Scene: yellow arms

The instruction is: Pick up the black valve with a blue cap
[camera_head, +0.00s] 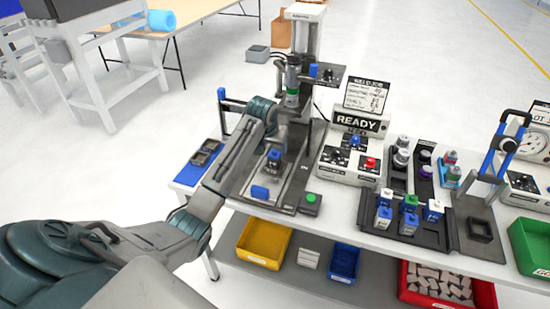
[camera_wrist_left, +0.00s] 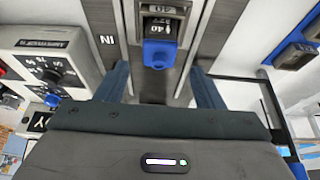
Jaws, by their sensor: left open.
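The black valve with a blue cap (camera_wrist_left: 158,54) is at the top middle of the left wrist view, on a dark fixture rail. It has a white-marked dark body, and its blue cap points toward the camera. In the head view it shows as a small dark piece with blue (camera_head: 273,156) on the fixture at the bench's left part. My left gripper (camera_wrist_left: 160,85) is open, with one dark finger on each side of the rail below the valve in the picture. In the head view the left gripper (camera_head: 276,146) is just above the valve, partly hidden by my arm. My right gripper is not in view.
A vertical press column (camera_head: 303,40) stands behind the fixture. A READY control box (camera_head: 349,150) is right of it. A black tray (camera_head: 428,236) with several capped pieces lies farther right. Yellow (camera_head: 264,242), blue (camera_head: 343,262) and red (camera_head: 412,285) bins sit on the lower shelf.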

